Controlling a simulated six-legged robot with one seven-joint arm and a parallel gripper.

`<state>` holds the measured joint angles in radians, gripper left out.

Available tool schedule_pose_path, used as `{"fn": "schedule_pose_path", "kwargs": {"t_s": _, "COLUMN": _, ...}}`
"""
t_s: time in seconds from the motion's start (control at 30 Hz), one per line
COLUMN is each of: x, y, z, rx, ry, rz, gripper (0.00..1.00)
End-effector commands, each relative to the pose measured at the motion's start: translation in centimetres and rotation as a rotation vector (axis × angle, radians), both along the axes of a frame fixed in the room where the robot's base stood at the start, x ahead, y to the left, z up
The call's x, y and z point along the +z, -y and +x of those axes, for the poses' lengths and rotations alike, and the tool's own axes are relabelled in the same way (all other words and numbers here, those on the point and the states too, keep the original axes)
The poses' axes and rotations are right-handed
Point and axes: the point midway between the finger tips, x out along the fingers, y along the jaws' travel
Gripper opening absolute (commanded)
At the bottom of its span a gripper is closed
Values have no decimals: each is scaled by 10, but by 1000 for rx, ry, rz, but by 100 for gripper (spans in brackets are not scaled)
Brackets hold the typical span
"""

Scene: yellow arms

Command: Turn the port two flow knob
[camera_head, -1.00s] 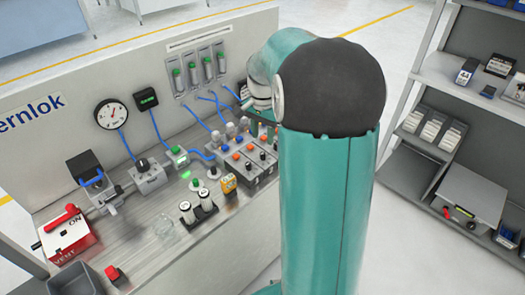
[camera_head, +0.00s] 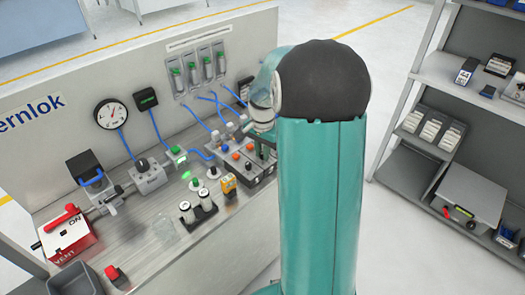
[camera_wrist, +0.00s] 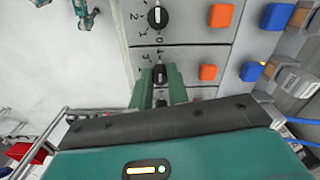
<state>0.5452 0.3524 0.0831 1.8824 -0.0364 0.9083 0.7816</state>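In the wrist view, a black flow knob (camera_wrist: 159,73) with a pale pointer line sits on a grey panel with a printed number scale. My gripper (camera_wrist: 160,80) has its two teal fingers on either side of this knob, with a gap between them. Whether the fingers touch the knob is not clear. A second black knob (camera_wrist: 158,17) with a similar scale lies above it. No port label is readable. In the head view, the grey control boxes (camera_head: 264,181) stand at the bench's right end, and my arm hides part of them and most of my gripper.
Orange (camera_wrist: 208,72) and blue (camera_wrist: 251,71) buttons lie right of the knobs. In the head view, blue tubes (camera_head: 197,117) run to the boxes. A yellow device (camera_head: 229,186) and a black holder with white-capped vials (camera_head: 199,211) stand nearby on the bench.

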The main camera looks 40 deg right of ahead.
Motion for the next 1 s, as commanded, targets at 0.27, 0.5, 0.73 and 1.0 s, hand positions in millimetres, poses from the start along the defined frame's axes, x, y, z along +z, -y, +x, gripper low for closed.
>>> {"fn": "schedule_pose_path", "kwargs": {"t_s": 0.27, "x": 0, "y": 0, "z": 0, "rx": 16, "ry": 0, "rz": 0, "gripper": 0}}
{"fn": "schedule_pose_path", "kwargs": {"t_s": 0.5, "x": 1, "y": 0, "z": 0, "rx": 108, "ry": 0, "rz": -1, "gripper": 0}}
{"fn": "schedule_pose_path", "kwargs": {"t_s": 0.73, "x": 1, "y": 0, "z": 0, "rx": 281, "ry": 1, "rz": 0, "gripper": 0}}
{"fn": "schedule_pose_path", "kwargs": {"t_s": 1.0, "x": 1, "y": 1, "z": 0, "rx": 536, "ry": 1, "rz": -1, "gripper": 0}}
